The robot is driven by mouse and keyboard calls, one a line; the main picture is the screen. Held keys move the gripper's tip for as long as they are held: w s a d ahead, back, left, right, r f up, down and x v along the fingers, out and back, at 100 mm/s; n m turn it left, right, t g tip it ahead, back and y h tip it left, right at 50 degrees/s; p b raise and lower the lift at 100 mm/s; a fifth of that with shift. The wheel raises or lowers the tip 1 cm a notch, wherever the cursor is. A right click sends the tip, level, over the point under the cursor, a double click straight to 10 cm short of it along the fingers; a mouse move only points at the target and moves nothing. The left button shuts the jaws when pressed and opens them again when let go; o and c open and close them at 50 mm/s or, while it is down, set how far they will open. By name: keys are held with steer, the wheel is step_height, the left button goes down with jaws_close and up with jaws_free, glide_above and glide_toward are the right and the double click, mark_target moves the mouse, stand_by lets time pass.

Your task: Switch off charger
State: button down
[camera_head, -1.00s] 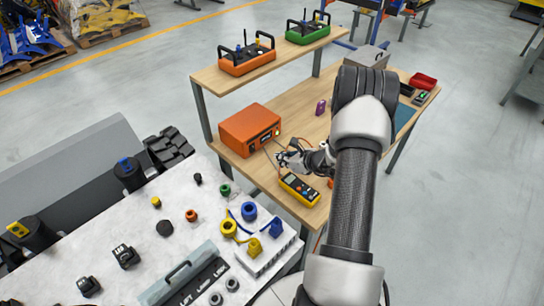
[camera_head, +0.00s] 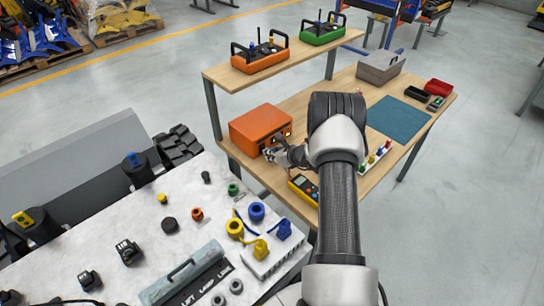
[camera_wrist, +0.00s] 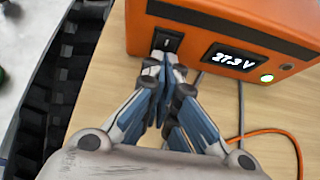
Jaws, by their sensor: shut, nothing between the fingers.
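The orange charger (camera_head: 258,128) stands on the wooden table, near its left end. In the wrist view the charger (camera_wrist: 230,22) shows its front, with a lit display (camera_wrist: 234,61) reading about 27.3 V and a round lit button (camera_wrist: 267,77) to the right. A black rocker switch (camera_wrist: 167,42) sits at the left of that front. My gripper (camera_wrist: 166,62) is shut and empty, its fingertips at the switch's lower edge. Whether they touch it I cannot tell. In the head view my gripper (camera_head: 268,154) is in front of the charger.
A yellow multimeter (camera_head: 303,187) lies on the table close to my arm. Grey and orange cables (camera_wrist: 270,133) lie in front of the charger. A shelf (camera_head: 285,62) with orange and green controllers stands behind. A blue-green mat (camera_head: 398,119) lies farther right.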

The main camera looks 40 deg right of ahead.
steer(key=shift+w+a+f+b, duration=0.1)
steer(key=shift+w+f+b, duration=0.25)
steer(key=shift+b, duration=0.45)
steer(key=shift+f+b, duration=0.15)
steer(key=shift+b, duration=0.55)
steer(key=shift+a+r, duration=0.15)
steer(key=shift+r, duration=0.05)
